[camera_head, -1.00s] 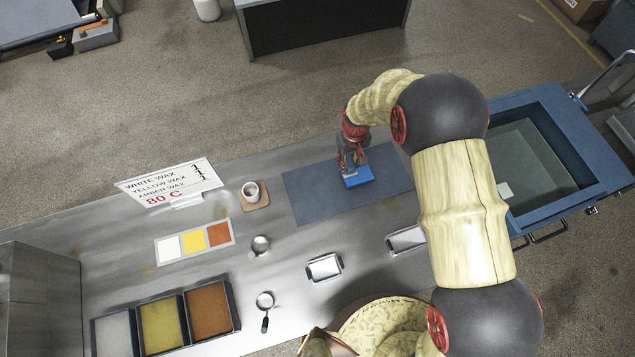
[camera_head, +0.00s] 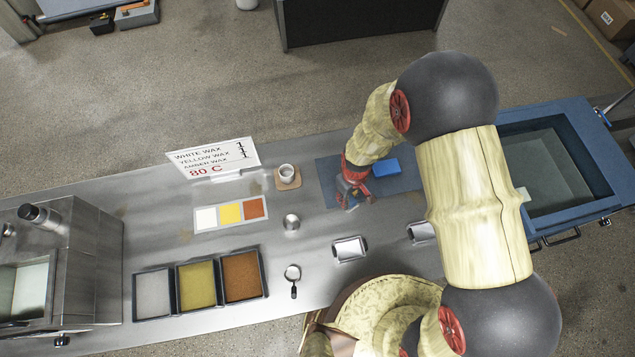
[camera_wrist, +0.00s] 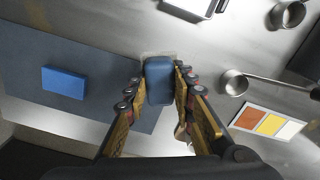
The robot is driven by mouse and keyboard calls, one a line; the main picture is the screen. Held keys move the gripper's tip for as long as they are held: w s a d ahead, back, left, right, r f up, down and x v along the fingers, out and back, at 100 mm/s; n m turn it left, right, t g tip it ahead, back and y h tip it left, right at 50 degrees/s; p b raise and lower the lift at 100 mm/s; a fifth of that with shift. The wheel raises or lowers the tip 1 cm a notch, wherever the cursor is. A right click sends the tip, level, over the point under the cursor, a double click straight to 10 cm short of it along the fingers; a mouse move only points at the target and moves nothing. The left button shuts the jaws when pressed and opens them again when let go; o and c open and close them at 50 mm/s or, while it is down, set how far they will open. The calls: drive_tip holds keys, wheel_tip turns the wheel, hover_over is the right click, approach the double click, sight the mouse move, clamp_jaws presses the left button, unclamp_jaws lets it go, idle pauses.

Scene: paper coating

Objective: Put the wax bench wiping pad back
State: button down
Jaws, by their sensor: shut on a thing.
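Wax trays (camera_head: 201,283) stand front left. A white cup (camera_head: 286,171), a sign (camera_head: 213,158) and a blue basin (camera_head: 590,137) are nearby.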

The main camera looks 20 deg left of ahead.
drive_tip(key=w+a+f+b, duration=0.2)
drive_tip(key=w+f, duration=0.1)
drive_tip(key=w+a+f+b, duration=0.2)
drive_tip(key=w+a+f, duration=0.1)
drive_tip(key=w, duration=0.1)
drive_tip(key=w+a+f+b, duration=0.3)
drive_tip(key=w, duration=0.1)
drive_tip(key=shift+w, duration=0.15)
drive_tip(key=shift+w+f, duration=0.1)
drive_tip(key=shift+f, duration=0.2)
drive_tip(key=shift+w+a+f+b, duration=0.1)
drive_tip(key=shift+f+b, duration=0.25)
drive_tip(key=shift+f, duration=0.5)
drive_tip(key=shift+w+a+f+b, duration=0.1)
drive_tip(key=shift+f+b, duration=0.2)
drive_tip(key=shift+f, duration=0.5)
drive_tip(key=shift+f, duration=0.2)
drive_tip(key=c, duration=1.6)
unclamp_jaws()
drive_tip(key=shift+o, duration=0.5)
drive_tip(key=shift+r, duration=0.15)
